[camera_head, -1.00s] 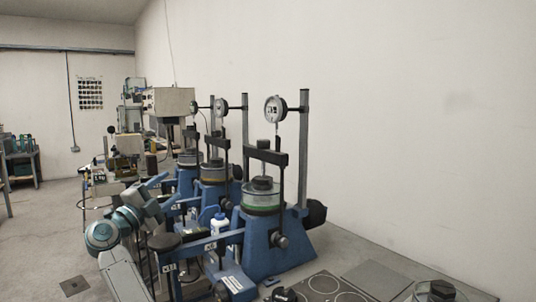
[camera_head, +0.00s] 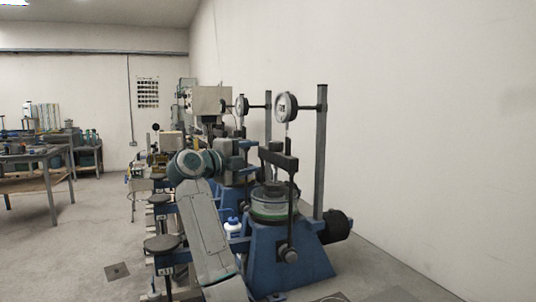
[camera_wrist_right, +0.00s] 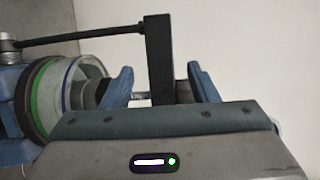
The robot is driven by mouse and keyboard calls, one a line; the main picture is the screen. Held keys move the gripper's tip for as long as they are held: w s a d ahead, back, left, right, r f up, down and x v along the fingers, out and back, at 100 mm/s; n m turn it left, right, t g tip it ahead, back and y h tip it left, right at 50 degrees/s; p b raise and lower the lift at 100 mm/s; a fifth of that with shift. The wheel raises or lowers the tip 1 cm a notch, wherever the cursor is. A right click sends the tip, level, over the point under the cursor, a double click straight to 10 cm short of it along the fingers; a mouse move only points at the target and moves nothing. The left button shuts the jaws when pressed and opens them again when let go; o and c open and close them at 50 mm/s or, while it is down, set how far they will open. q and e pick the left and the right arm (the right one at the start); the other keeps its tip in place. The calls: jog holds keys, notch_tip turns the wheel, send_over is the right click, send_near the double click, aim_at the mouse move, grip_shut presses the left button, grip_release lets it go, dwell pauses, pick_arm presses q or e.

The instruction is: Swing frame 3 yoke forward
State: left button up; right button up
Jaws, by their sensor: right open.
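The nearest blue lever frame (camera_head: 290,265) stands right of centre in the head view; I cannot read its number for certain. Its black yoke (camera_head: 278,160) stands above a round, green-ringed cell (camera_head: 272,208). The yoke looks upright. My right gripper (camera_head: 256,149) is at the yoke's upper left end. In the right wrist view the open blue fingers of my right gripper (camera_wrist_right: 161,75) lie on either side of the yoke's dark bar (camera_wrist_right: 159,45), with gaps showing. The cell (camera_wrist_right: 55,95) is at the left there. My left gripper is not in view.
A dial gauge (camera_head: 286,107) hangs from a grey post (camera_head: 320,150) beside the yoke. More blue frames stand behind, partly hidden by my right arm. The wall is close on the right; open floor (camera_head: 80,240) lies left.

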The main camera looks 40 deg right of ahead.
aim_at(264, 155)
jog(key=d, duration=0.6)
jog(key=shift+w+d+f+p, duration=0.1)
jog(key=shift+w+p, duration=0.15)
jog(key=shift+p, duration=0.1)
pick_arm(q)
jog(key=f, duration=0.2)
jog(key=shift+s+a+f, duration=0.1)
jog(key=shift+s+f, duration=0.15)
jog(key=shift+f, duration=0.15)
pick_arm(e)
jog(key=shift+c, duration=0.4)
grip_shut()
